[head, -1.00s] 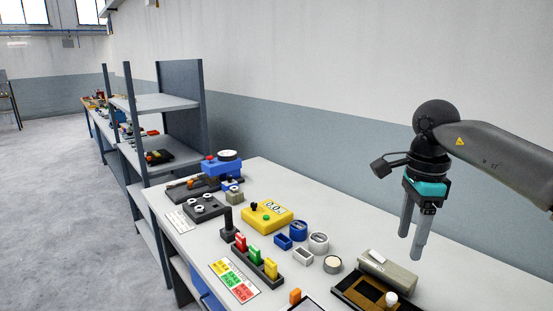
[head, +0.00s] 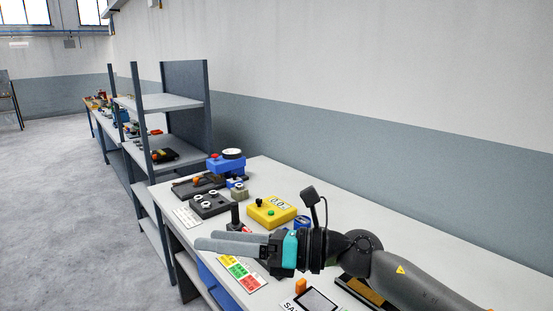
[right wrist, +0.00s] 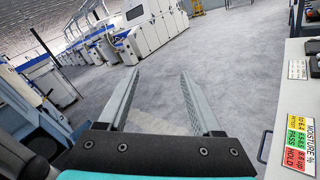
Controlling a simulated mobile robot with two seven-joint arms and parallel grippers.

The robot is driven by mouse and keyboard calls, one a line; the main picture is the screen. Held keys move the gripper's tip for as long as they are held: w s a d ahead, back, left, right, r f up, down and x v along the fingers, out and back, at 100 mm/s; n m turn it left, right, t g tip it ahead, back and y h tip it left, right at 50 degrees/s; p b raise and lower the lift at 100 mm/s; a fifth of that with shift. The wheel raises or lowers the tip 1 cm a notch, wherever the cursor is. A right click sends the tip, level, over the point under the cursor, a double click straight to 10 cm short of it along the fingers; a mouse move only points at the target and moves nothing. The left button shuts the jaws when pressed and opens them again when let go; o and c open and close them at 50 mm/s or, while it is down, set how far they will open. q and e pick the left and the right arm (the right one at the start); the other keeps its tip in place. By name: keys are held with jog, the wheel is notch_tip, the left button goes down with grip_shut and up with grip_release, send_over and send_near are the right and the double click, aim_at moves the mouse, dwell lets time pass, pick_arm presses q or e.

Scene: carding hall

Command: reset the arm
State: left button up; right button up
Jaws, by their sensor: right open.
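My right gripper (head: 228,243) reaches in from the right in the head view, lying almost level with its fingers pointing left above the front part of the workbench (head: 362,229). It is open and empty. In the right wrist view its two fingers (right wrist: 150,100) stand apart with only grey floor (right wrist: 155,88) beyond them. The arm and gripper hide the middle of the bench, including most of the coloured blocks there. My left gripper is in neither view.
A moisture card (head: 240,273) lies near the front edge. A shelf rack (head: 172,103) stands behind left. Machines (right wrist: 150,25) line the hall.

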jog(key=w+d+r+m+t+h, duration=0.1)
jog(key=w+d+m+t+h, duration=0.2)
jog(key=m+t, duration=0.7)
jog(key=w+d+m+t+h, duration=0.1)
jog(key=d+m+t+h, duration=0.35)
jog(key=m, duration=0.85)
jog(key=s+d+f+m+g+h, duration=0.2)
jog(key=s+d+f+m+h, duration=0.2)
jog(key=d+f+m+h, duration=0.75)
jog(key=s+d+f+m+g+y, duration=0.1)
jog(key=s+d+f+m+g, duration=0.35)
jog(key=s+f, duration=0.6)
jog(key=s+d+f+m+g, duration=0.1)
jog(key=s+f+m+g, duration=0.6)
jog(key=s, duration=0.6)
notch_tip(320, 180, down, 27)
jog(key=s+n+g+b, duration=0.1)
jog(key=b, duration=0.4)
jog(key=s+d+f+g+b, duration=0.1)
jog(key=s+d+f+b, duration=0.2)
jog(key=s+f, duration=1.2)
notch_tip(320, 180, down, 4)
jog(key=shift+s+f+g+b, duration=0.2)
jog(key=shift+s+g+b, duration=0.2)
jog(key=shift+b, duration=0.65)
